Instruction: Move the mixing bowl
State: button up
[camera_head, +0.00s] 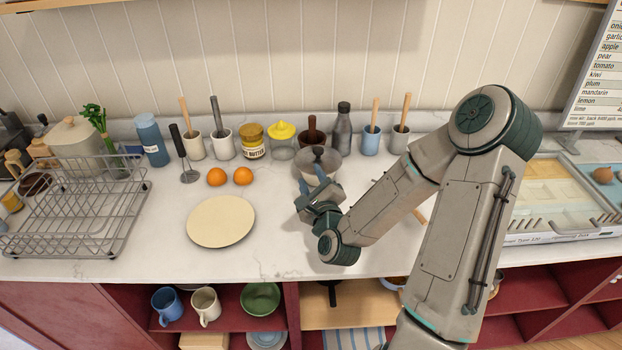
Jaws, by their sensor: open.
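A green bowl (260,299) sits on the open red shelf below the counter.
A cream plate (221,222) lies left of my gripper, with two oranges (230,176) behind it. Jars, a dark bottle (342,128) and utensil cups line the wall. A wire dish rack (75,215) stands left. Trays (560,195) are at right. The front counter centre is clear.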

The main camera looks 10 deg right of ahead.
aim_at(304, 172)
notch_tip(304, 172, down, 3)
jog(key=shift+r+b, duration=0.1)
jog(key=shift+b, duration=0.3)
jog(key=shift+f+p, duration=0.3)
jog(key=shift+f, duration=0.75)
jog(key=w, duration=0.2)
jog(key=w+p, duration=0.1)
jog(key=w, duration=0.1)
jog(key=w+p, duration=0.1)
jog(key=shift+w+a+r, duration=0.15)
jog(key=shift+w+r, duration=0.15)
jog(key=shift+w, duration=0.1)
jog(key=shift+w+f, duration=0.15)
jog(key=shift+w, duration=0.7)
grip_shut()
